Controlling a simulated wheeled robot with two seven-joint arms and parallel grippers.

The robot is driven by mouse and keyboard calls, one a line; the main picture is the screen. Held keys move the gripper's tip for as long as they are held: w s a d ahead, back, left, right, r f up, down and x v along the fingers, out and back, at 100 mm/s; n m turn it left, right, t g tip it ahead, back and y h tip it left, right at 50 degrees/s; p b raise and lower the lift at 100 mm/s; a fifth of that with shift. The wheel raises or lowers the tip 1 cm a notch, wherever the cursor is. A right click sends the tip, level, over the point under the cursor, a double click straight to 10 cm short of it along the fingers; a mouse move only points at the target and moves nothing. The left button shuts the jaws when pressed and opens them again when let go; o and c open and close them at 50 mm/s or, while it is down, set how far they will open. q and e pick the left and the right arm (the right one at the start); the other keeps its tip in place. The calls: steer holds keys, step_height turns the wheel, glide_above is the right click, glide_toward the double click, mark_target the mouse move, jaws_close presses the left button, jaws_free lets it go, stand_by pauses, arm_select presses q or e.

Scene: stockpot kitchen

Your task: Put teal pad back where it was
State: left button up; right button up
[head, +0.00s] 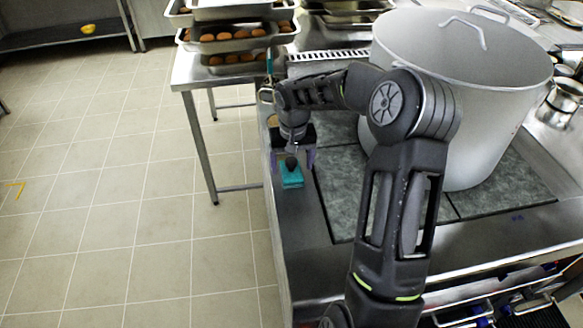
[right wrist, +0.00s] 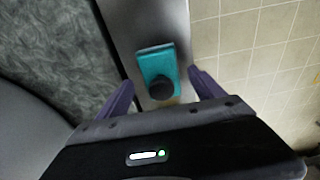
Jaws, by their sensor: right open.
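The teal pad (head: 291,177) lies on the metal counter's left strip, near its left edge, beside the dark stone-like panel. A dark round knob sits on top of it. In the right wrist view the teal pad (right wrist: 156,63) shows between and beyond the fingers, with the black knob (right wrist: 161,88) toward me. My right gripper (head: 293,162) is open with purple fingers and points down over the pad. In the right wrist view its fingers (right wrist: 163,94) stand apart on either side of the knob, not visibly touching it. My left gripper is not in view.
A large grey stockpot (head: 460,95) stands on the dark panels (head: 340,195) right of my arm. Stacked trays of brown food (head: 235,45) stand on a metal table behind. The tiled floor (head: 130,200) drops away left of the counter edge.

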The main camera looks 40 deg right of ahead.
mark_target(292, 174)
step_height(292, 174, up, 10)
steer(key=s+b, duration=0.1)
steer(key=shift+a, duration=0.35)
stand_by(0.6)
steer(key=w+a+f+n+t+y, duration=0.2)
steer(key=w+a+f+t, duration=0.2)
steer(key=w+a+f, duration=0.35)
steer(key=s+a+f+y, duration=0.1)
steer(key=s+a+f, duration=0.2)
steer(key=a+f, duration=0.85)
steer(key=s+a+f+g, duration=0.1)
steer(key=s+a+f, duration=0.4)
steer(key=s, duration=0.4)
steer(key=s+a+f+n+g+y, duration=0.1)
steer(key=s+a+f+g, duration=0.1)
steer(key=s+a+f, duration=0.3)
steer(key=s+a+f+n+g, duration=0.1)
steer(key=s+a+f, duration=0.4)
steer(key=s, duration=0.8)
steer(key=shift+a+f+g+y, duration=0.3)
steer(key=shift+a+f+y, duration=0.1)
steer(key=shift+f, duration=0.5)
